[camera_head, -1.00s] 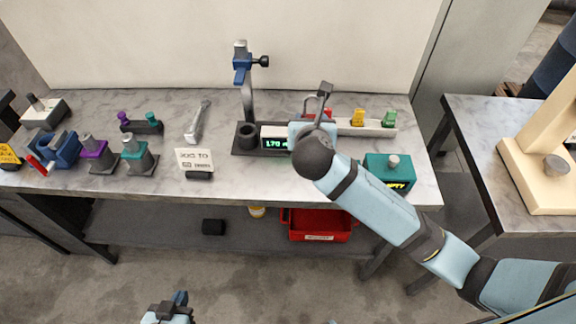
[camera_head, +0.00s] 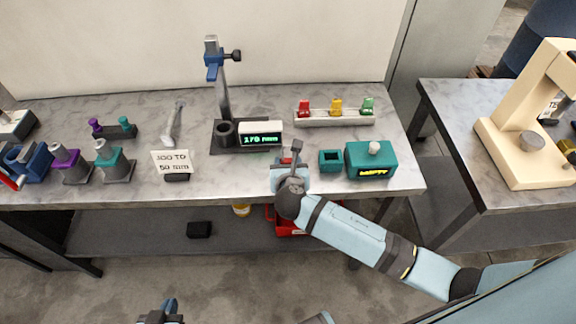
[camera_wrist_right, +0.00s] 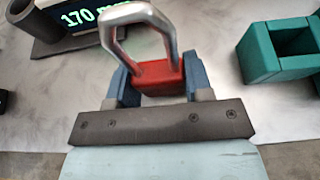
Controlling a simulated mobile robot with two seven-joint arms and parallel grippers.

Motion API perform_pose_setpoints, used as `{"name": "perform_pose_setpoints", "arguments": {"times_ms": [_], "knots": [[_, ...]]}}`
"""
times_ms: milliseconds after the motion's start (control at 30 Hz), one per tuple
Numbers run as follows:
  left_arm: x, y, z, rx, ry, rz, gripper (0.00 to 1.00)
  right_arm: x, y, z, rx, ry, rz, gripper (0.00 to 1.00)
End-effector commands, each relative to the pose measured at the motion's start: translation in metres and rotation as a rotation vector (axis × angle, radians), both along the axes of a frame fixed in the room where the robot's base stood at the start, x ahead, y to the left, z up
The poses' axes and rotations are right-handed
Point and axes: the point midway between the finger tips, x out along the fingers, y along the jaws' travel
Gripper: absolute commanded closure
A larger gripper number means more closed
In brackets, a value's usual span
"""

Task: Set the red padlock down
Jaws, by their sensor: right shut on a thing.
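The red padlock (camera_wrist_right: 160,82), with a grey metal shackle, sits between the blue fingers of my right gripper (camera_wrist_right: 157,90) in the right wrist view. My right gripper (camera_head: 289,166) is shut on it near the bench's front edge in the head view. There the padlock is mostly hidden by my gripper and wrist. I cannot tell whether the padlock touches the bench top (camera_head: 222,177). My left gripper (camera_head: 164,313) is at the bottom edge of the head view, in front of the bench and partly cut off; its jaw opening does not show clearly.
A small open green box (camera_head: 331,161) and a larger green box (camera_head: 371,160) stand right of my right gripper. A display reading 170 mm (camera_head: 261,137) is behind it. A rack (camera_head: 335,119) holds red, yellow and green items. Bare bench lies left of my gripper.

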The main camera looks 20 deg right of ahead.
Motion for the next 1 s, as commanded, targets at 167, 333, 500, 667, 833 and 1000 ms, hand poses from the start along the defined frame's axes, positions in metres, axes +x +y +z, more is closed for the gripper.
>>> {"name": "perform_pose_setpoints", "arguments": {"times_ms": [167,333,500,667,833,1000], "knots": [[0.000,0.000,0.000,0.000,-0.001,0.000,1.00,0.000,0.000,-0.005,0.001,-0.002,0.001,0.74],[0.000,0.000,0.000,-0.001,0.000,-0.001,1.00,0.000,0.000,-0.006,0.001,-0.001,0.001,0.74],[0.000,0.000,-0.001,0.000,0.002,-0.001,1.00,0.000,0.000,-0.008,0.001,-0.001,0.001,0.33],[-0.001,0.000,-0.003,0.001,0.005,-0.001,1.00,0.000,0.000,-0.008,0.001,-0.001,0.001,0.28],[-0.001,-0.001,-0.003,0.001,0.005,-0.001,1.00,0.000,0.000,-0.006,0.002,-0.002,0.000,0.28],[-0.001,-0.001,-0.002,0.001,0.005,-0.001,1.00,-0.016,0.005,0.001,0.001,0.001,0.002,0.28]]}}
